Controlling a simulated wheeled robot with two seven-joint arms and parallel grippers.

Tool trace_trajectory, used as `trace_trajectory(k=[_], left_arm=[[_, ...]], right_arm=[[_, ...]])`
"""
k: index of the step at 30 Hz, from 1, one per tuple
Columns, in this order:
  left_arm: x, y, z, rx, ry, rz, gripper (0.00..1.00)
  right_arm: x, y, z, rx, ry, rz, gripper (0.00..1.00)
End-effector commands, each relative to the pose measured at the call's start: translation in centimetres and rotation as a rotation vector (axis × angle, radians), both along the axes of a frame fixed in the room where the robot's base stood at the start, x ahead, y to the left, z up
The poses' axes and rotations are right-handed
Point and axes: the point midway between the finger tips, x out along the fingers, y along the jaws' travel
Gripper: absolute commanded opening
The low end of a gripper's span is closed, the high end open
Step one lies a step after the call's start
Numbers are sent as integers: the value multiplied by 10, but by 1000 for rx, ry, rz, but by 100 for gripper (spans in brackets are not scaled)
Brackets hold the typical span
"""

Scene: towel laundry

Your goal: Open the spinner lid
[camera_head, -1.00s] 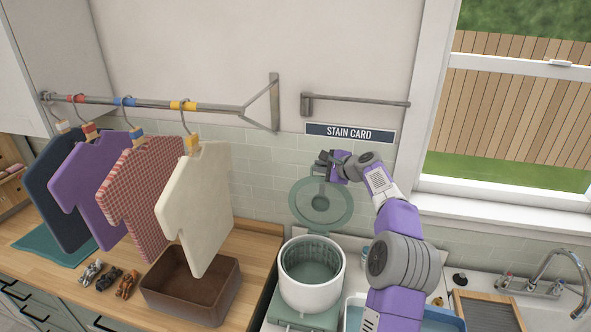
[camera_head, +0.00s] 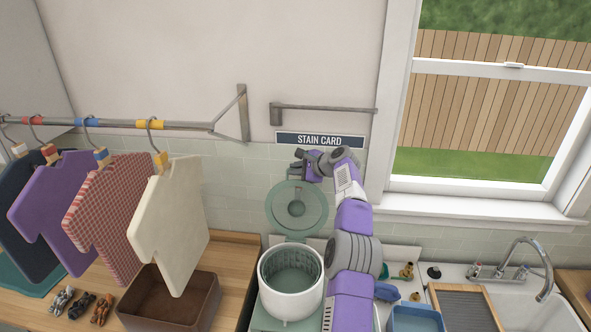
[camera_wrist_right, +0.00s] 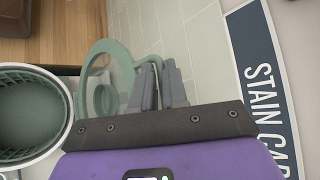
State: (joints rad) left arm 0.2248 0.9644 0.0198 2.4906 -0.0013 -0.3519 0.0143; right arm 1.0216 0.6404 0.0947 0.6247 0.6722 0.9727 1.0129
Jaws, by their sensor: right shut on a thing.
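The spinner is a white round tub (camera_head: 290,308) with a green ribbed basket inside. Its round green lid (camera_head: 312,208) stands raised, close to upright, behind the tub near the tiled wall. My right gripper (camera_head: 297,168) is at the lid's upper edge, below the STAIN CARD sign. In the right wrist view its two grey fingers (camera_wrist_right: 159,84) are shut at a thin green part of the lid (camera_wrist_right: 97,52); the exact contact is partly hidden. The open tub (camera_wrist_right: 64,92) shows at the left there. My left gripper is not in view.
A sign reading STAIN CARD (camera_head: 320,140) is on the wall just above my right gripper. Several shirts hang from a rail (camera_head: 190,126) at the left, above a brown box (camera_head: 172,322). A blue basin (camera_head: 417,322) and a sink (camera_head: 510,310) are at the right.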

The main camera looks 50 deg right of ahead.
Motion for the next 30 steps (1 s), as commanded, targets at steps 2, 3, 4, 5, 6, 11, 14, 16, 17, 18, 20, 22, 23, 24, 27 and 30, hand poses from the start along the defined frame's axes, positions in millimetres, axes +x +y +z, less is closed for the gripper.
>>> trace_trajectory(k=[2,3,4,5,6,11,14,16,17,18,20,22,23,24,27,30], left_arm=[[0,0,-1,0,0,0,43],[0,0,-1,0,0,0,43],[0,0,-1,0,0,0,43],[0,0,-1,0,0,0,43],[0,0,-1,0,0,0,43],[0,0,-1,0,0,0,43],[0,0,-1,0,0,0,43],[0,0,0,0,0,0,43],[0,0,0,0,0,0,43],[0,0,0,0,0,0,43],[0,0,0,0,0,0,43],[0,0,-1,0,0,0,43],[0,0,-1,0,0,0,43],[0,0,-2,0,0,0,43],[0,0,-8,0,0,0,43],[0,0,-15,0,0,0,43]], right_arm=[[3,5,-12,20,15,16,0],[3,5,-12,20,15,16,0],[3,5,-12,20,15,16,0],[3,5,-12,20,15,16,0],[3,5,-12,20,15,16,0],[3,5,-12,20,14,17,27],[3,5,-11,19,13,15,33],[3,4,-11,18,12,15,33],[3,4,-10,17,12,14,33],[3,4,-10,17,11,13,33],[3,4,-9,16,11,12,33],[2,3,-9,14,10,11,33],[0,3,-8,15,10,9,33],[-2,2,-7,13,9,9,33],[-12,3,-2,11,9,5,33],[-25,5,6,10,9,7,33]])
